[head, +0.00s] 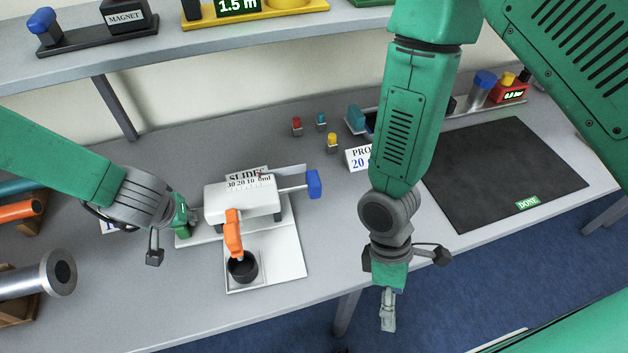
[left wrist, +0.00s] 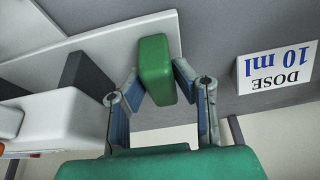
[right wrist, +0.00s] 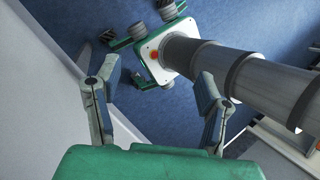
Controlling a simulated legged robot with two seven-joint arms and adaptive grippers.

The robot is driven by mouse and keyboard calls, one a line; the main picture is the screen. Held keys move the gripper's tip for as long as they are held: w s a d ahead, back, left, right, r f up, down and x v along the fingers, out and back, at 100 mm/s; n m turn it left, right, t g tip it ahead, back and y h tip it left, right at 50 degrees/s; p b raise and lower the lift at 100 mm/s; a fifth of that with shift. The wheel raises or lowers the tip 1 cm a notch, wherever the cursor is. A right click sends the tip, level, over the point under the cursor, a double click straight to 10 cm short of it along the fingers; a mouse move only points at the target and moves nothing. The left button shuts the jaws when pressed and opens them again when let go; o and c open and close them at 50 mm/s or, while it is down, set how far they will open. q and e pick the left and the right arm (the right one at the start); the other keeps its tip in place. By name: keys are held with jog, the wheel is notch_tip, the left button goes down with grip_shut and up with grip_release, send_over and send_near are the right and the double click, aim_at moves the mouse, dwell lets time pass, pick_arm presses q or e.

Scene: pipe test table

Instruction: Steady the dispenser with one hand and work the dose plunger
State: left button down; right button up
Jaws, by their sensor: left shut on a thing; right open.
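The white dispenser (head: 262,208) stands on a pale base plate (head: 290,262). Its orange spout (head: 233,236) points down at a black cup (head: 250,266). The plunger rod sticks out to the right and ends in a blue knob (head: 314,184). My left gripper (head: 190,218) is at the dispenser's left side. In the left wrist view my left gripper (left wrist: 158,84) is shut on a green block (left wrist: 154,60) by the base plate. My right gripper (head: 388,315) is open and empty, pointing down in front of the table edge, apart from the knob.
A dose card (left wrist: 275,68) reads 10 ml. Another card (head: 357,159) stands right of the knob, partly hidden by my right arm. Small coloured pegs (head: 297,126) stand behind. A dark mat (head: 505,175) lies right; pipes (head: 30,280) lie left. Bare tabletop lies right of the plate.

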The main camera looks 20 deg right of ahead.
jog(key=w+r+n+h, duration=0.1)
jog(key=w+r+n, duration=0.1)
notch_tip(320, 180, up, 15)
jog(key=n+t+y, duration=0.1)
jog(key=n+t, duration=0.4)
send_over(315, 177)
notch_tip(315, 177, down, 12)
jog(key=shift+r, duration=0.15)
jog(key=shift+c, duration=0.4)
grip_shut()
jog(key=shift+w+a, duration=0.15)
jog(key=shift+a, duration=0.85)
jog(key=shift+o, duration=0.4)
grip_release()
